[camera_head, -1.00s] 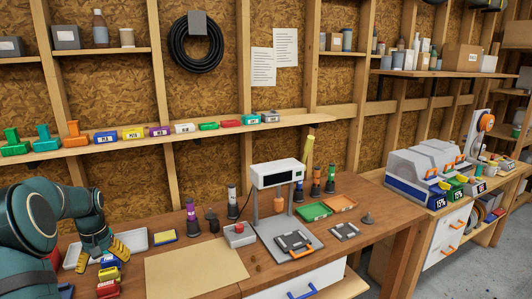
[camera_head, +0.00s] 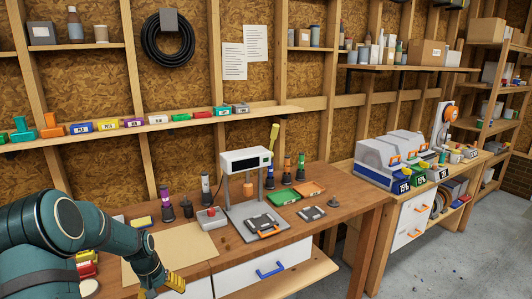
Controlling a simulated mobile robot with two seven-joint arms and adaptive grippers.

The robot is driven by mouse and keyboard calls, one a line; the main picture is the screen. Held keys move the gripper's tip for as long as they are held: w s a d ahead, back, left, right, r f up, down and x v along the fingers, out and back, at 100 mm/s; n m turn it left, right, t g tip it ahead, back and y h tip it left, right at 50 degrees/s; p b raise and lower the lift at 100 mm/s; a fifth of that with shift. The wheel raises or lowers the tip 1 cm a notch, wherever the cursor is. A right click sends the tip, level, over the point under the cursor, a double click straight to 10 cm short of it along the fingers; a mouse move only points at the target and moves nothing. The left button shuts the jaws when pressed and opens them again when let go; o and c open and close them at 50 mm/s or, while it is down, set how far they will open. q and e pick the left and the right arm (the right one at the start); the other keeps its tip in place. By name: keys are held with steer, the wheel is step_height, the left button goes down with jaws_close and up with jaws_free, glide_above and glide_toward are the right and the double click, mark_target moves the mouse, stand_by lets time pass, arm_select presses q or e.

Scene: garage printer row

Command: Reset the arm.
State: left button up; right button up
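My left arm (camera_head: 62,222) comes in from the left, teal, bent over the front left of the wooden workbench. My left gripper (camera_head: 175,284) is low at the bottom of the view, in front of the tan mat (camera_head: 185,248). Only part of it shows, with a ridged yellow finger. Whether its fingers are apart, and whether anything is between them, cannot be told. My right arm and gripper are not in view.
The bench holds a white machine with a display (camera_head: 246,160), a green tray (camera_head: 284,198), an orange tray (camera_head: 311,189) and several dark tools. Grey printers (camera_head: 385,162) stand on the right bench.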

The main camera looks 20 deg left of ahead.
arm_select(q)
steer(key=d+f+m+h+b, duration=0.1)
steer(key=d+f, duration=0.3)
steer(key=d, duration=0.4)
steer(key=s+d+f+m, duration=0.1)
steer(key=d+f, duration=0.3)
steer(key=d, duration=0.5)
steer(key=d+f+m+h+b, duration=0.1)
steer(key=d+f, duration=0.2)
steer(key=d, duration=0.5)
steer(key=s+d+f+m+b, duration=0.1)
steer(key=s+d+f, duration=0.3)
steer(key=s+d, duration=0.6)
steer(key=d+m, duration=0.1)
steer(key=d, duration=0.3)
steer(key=shift+s+f+t+b, duration=0.15)
steer(key=shift+s+t+b, duration=0.1)
steer(key=shift+t+b, duration=0.05)
steer(key=shift+d, duration=0.1)
